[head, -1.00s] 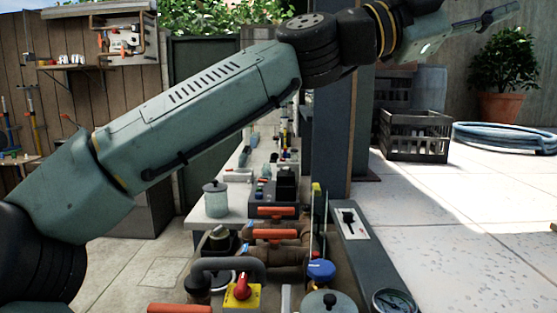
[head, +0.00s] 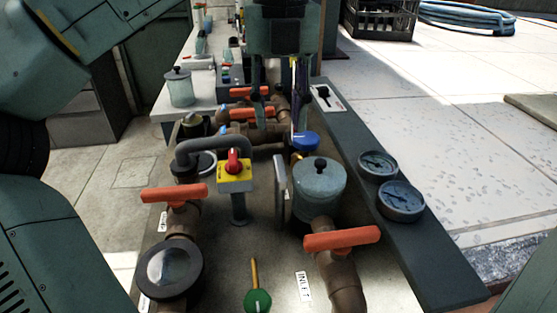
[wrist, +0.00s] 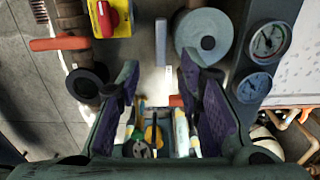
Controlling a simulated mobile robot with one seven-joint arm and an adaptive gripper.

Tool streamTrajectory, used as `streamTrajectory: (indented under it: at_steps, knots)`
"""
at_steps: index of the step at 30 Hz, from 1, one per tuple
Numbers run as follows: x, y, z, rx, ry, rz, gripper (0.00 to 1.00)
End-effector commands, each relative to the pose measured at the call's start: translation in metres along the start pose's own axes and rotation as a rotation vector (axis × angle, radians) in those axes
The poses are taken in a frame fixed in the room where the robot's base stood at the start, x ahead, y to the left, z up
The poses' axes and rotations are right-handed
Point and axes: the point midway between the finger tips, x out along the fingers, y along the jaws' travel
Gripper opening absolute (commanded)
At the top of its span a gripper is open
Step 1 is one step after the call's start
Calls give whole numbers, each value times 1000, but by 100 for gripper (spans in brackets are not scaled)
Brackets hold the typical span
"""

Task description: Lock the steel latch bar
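A thin upright grey metal bar (head: 280,186), which appears to be the steel latch bar, stands just left of the grey lidded canister (head: 319,188). In the wrist view the bar (wrist: 161,41) shows between the yellow switch box and the canister (wrist: 204,38). My gripper (head: 279,112) points down over the pipework, behind the bar and canister in the head view. In the wrist view its fingers (wrist: 158,78) are spread apart, with nothing held between them. The bar lies ahead of the fingertips, apart from them. Its mounting is partly hidden.
A yellow box with a red knob (head: 235,172) stands left of the bar. Orange-handled valves (head: 342,239) and a blue cap (head: 306,141) are close around. Two gauges (head: 401,201) sit on the dark right ledge (head: 433,262). Open paving lies to the right.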

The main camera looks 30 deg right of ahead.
Motion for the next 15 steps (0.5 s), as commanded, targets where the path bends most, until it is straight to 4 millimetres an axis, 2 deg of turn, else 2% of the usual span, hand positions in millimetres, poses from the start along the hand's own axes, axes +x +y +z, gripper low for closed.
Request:
streamTrajectory:
  at_steps: [1, 9, 15]
  knots:
    - [15, 1, 0, -1, 1, 1, 33]
    - [60, 0, -1, 0, 2, -1, 33]
    - [85, -1, -1, 3, 3, -4, 33]
